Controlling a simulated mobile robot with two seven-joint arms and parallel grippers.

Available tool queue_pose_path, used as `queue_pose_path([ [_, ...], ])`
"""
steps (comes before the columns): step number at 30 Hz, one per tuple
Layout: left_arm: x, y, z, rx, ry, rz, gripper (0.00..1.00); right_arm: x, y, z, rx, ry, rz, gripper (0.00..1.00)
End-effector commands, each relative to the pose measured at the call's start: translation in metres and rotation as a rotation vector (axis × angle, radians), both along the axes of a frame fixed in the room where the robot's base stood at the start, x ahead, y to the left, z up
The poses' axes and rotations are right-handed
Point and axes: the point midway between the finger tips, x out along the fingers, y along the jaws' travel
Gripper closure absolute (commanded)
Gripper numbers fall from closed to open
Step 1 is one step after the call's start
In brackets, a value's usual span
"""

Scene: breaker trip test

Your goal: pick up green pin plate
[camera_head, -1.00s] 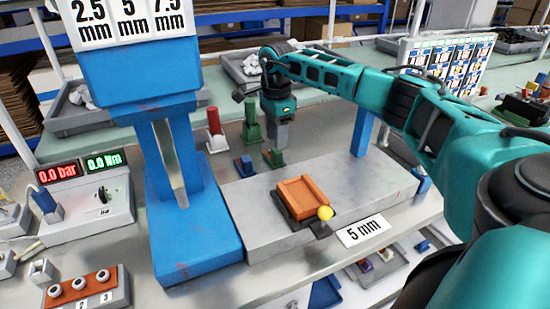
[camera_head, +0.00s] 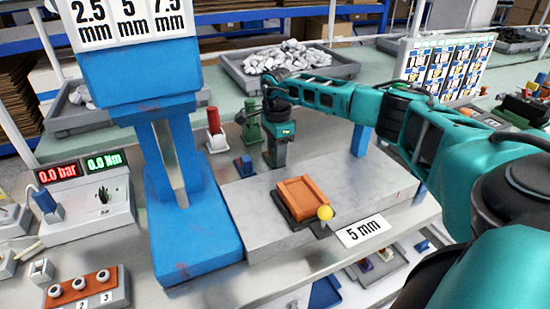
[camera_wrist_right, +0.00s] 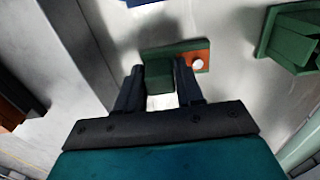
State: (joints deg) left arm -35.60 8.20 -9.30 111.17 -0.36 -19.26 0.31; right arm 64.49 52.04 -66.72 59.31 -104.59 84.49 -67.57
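The green pin plate (camera_wrist_right: 158,78) shows in the right wrist view as a green block standing up on a flat green base, with an orange patch and a white round pin on its right. In the head view it is mostly hidden by my right gripper (camera_head: 273,163), which points down behind the grey slab. In the right wrist view the two dark fingers (camera_wrist_right: 160,84) stand on either side of the green block, very close to it. Whether they press on it cannot be told. My left gripper is not in view.
A taller green piece (camera_head: 250,130), a red piece (camera_head: 214,122) and a blue piece (camera_head: 244,166) stand left of the gripper. The grey slab (camera_head: 375,185) carries an orange tray (camera_head: 302,196) in front. The blue press (camera_head: 195,235) stands left.

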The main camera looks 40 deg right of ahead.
Motion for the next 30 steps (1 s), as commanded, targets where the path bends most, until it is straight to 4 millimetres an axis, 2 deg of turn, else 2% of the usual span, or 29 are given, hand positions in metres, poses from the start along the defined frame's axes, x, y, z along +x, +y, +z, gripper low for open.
queue_pose_path([
  [1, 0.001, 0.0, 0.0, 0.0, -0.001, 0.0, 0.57, 0.0, 0.0, 0.0, 0.0, 0.0, 0.0, 0.8],
  [7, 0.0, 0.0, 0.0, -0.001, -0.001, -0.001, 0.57, 0.0, 0.0, 0.001, 0.001, -0.001, 0.0, 0.98],
  [14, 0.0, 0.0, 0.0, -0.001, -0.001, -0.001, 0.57, 0.0, 0.0, 0.002, 0.001, -0.001, 0.0, 0.98],
  [19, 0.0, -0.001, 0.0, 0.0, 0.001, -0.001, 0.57, 0.001, 0.0, 0.011, 0.0, -0.003, 0.0, 0.98],
  [23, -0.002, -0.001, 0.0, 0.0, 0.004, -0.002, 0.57, 0.001, 0.0, 0.027, 0.001, -0.004, 0.001, 0.98],
  [30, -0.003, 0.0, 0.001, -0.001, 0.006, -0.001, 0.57, 0.002, 0.0, 0.083, 0.002, -0.008, 0.0, 0.98],
])
